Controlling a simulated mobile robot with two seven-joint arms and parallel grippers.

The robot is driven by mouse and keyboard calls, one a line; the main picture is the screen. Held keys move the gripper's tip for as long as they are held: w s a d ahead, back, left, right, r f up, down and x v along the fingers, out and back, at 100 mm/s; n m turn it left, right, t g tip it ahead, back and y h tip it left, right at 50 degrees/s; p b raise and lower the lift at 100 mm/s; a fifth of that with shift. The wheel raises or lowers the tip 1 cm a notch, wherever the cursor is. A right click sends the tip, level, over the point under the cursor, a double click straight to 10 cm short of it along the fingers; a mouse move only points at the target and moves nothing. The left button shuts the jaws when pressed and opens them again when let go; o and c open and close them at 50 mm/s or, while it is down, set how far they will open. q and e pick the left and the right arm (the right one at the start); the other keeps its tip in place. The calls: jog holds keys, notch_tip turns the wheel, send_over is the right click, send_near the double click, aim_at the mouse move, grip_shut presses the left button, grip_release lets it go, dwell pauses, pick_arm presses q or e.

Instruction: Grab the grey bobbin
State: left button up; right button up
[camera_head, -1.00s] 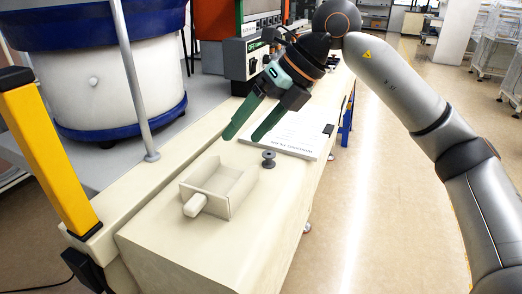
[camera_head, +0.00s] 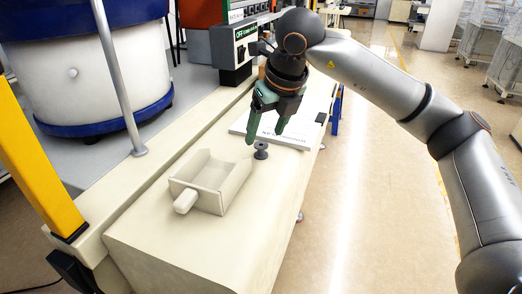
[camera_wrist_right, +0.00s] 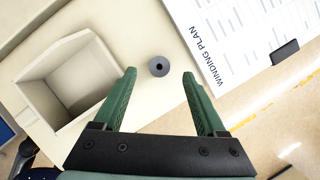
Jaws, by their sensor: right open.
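The grey bobbin (camera_head: 261,151) stands upright on the cream bench top, just right of the scoop-like box. In the right wrist view the bobbin (camera_wrist_right: 159,66) is seen from above, with a dark hole in its middle. It lies ahead of the fingertips, roughly midway between their lines, and nothing touches it. My right gripper (camera_head: 264,138) is above and slightly behind the bobbin, pointing down, with green fingers apart. In the right wrist view the right gripper (camera_wrist_right: 158,73) is open and empty. My left gripper does not show.
An open cream box with a handle (camera_head: 185,201) sits left of the bobbin. A printed winding plan sheet (camera_wrist_right: 240,40) lies to its right, with a dark clip (camera_wrist_right: 285,52) on it. A blue-and-white bowl feeder (camera_head: 90,75) stands at the left. The front bench top is clear.

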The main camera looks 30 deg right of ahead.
aim_at(261, 145)
jog(key=shift+x, duration=1.9)
jog(key=shift+s, duration=0.1)
grip_shut()
